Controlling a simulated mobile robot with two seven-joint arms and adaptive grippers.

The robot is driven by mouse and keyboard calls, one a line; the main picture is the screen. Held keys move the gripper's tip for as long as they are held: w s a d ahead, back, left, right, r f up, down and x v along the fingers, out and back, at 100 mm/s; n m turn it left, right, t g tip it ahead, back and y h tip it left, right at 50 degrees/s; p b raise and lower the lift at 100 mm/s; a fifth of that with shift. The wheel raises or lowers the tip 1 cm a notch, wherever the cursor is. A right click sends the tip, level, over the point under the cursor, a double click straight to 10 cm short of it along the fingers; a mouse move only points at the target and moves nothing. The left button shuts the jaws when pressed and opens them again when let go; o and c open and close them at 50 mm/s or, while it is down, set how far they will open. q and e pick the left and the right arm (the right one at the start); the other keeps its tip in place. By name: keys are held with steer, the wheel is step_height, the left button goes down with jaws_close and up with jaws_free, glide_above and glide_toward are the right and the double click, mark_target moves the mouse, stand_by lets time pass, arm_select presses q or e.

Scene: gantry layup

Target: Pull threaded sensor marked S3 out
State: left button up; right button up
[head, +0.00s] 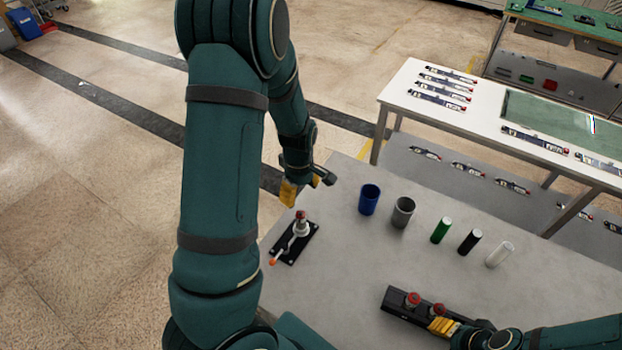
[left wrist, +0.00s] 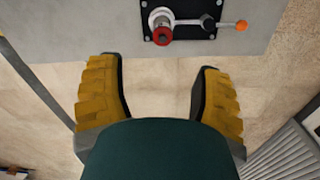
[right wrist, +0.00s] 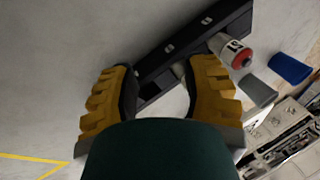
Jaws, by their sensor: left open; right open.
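A black rack (head: 395,305) lies on the grey table at the front right, with two red-topped sensors (head: 413,299) standing in it. In the right wrist view, one red-tipped sensor (right wrist: 235,52) has a white label whose marking I cannot read. My right gripper (head: 443,327) is open at the rack's right part; in its wrist view a pale cylindrical part (right wrist: 179,70) shows beside the right finger. Another red-topped sensor (head: 301,217) stands in a black-plate fixture (head: 287,251) with an orange-tipped lever (left wrist: 240,25). My left gripper (head: 305,188) is open and empty, apart from that fixture.
Blue (head: 369,199) and grey (head: 403,212) cups stand behind the rack. Green (head: 441,230), black (head: 469,242) and white (head: 500,254) cylinders stand right of them. A white bench (head: 395,92) with several small devices is beyond. Bare table lies between fixture and rack.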

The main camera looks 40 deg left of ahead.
mark_target(301, 220)
arm_select(q)
steer(key=shift+s+f, duration=0.15)
steer(key=shift+f, duration=0.25)
arm_select(e)
steer(key=shift+s, duration=0.15)
arm_select(q)
step_height(301, 220, down, 13)
steer(key=shift+r+b, duration=0.1)
steer(key=shift+b, duration=0.65)
arm_select(e)
steer(key=shift+f, duration=0.85)
arm_select(q)
jaws_close()
